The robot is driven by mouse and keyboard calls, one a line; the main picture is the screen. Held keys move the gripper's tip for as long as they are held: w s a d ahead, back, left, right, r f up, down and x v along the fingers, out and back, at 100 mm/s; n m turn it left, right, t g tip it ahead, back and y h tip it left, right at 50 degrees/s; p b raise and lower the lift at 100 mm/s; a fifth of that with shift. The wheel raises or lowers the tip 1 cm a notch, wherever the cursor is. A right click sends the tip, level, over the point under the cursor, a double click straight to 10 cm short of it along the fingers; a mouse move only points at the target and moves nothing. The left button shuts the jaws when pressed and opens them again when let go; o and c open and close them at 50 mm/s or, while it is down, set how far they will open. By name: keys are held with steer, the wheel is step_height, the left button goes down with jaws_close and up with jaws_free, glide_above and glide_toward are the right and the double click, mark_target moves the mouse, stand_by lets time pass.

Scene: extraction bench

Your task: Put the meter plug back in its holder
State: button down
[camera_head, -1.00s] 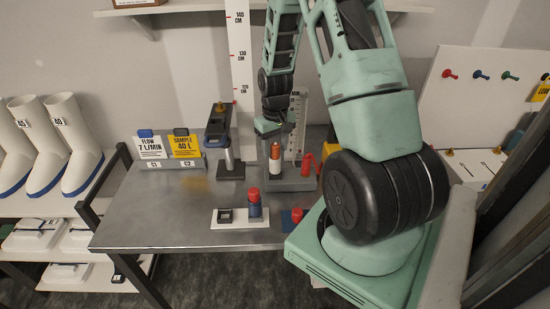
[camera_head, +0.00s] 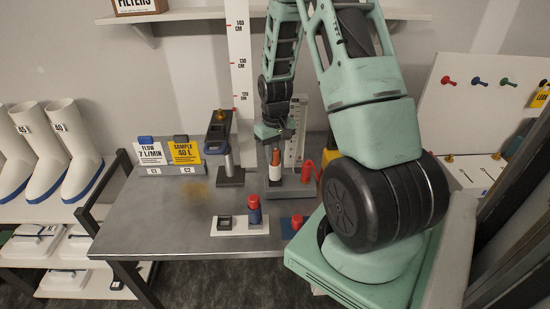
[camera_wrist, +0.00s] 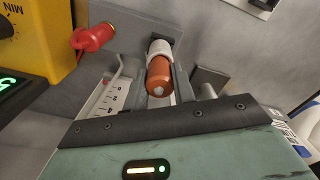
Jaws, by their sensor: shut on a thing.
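A white cylinder with an orange end (camera_head: 275,172), which looks like the meter plug, stands upright under my gripper (camera_head: 273,143) at the back right of the bench. In the wrist view its orange end (camera_wrist: 160,74) points towards the camera, between the grey fingers of my gripper (camera_wrist: 162,92). My gripper is shut on it. The plug is over or on a grey base (camera_head: 292,190) that seems to be its holder, beside an upright scale (camera_head: 296,130). Whether the plug's lower end is seated is hidden.
A red looped part (camera_head: 307,172) stands close right of the plug, by a yellow meter (camera_wrist: 30,38). A dark stand (camera_head: 221,135) is on the left. A white block (camera_head: 240,232) with a red-and-blue plug is in front.

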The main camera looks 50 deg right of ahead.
mark_target(275, 150)
steer(key=shift+r+p, duration=1.55)
steer(key=shift+r, duration=0.55)
steer(key=shift+r, duration=0.1)
